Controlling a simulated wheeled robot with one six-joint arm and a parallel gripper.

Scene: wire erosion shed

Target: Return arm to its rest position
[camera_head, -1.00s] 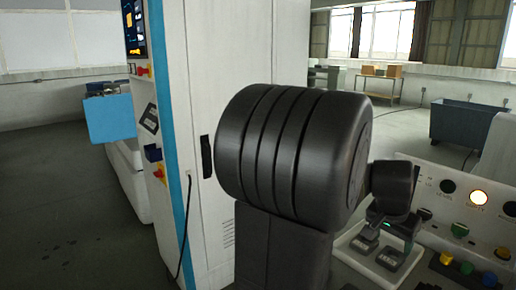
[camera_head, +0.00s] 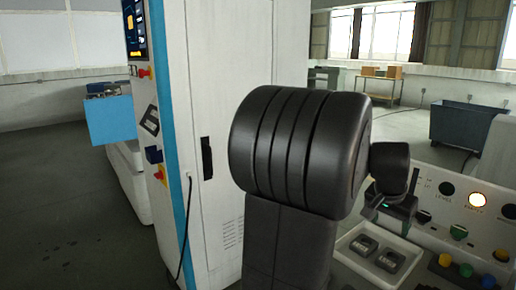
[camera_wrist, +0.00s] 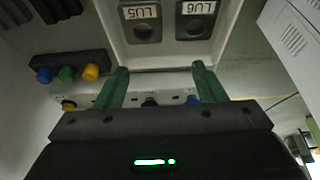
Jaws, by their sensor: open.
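My gripper shows in the wrist view (camera_wrist: 158,85) with two green fingers spread apart and nothing between them. Beyond the fingertips lies a pale tray (camera_wrist: 168,57) holding two dark square pieces marked LU5 (camera_wrist: 146,24) and LU6 (camera_wrist: 194,22). In the head view my black arm stands in the middle and hides part of the bench. The same tray (camera_head: 345,246) lies to the right of the arm, below and apart from my gripper, which is small and partly hidden there.
A sloping control panel (camera_head: 440,216) with a lit lamp (camera_head: 477,200) and coloured buttons stands at right. A tall white cabinet (camera_head: 222,60) with a blue edge rises behind my arm. A blue bin (camera_head: 462,124) and a small table (camera_head: 392,78) stand farther back. Open floor (camera_head: 45,210) lies at left.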

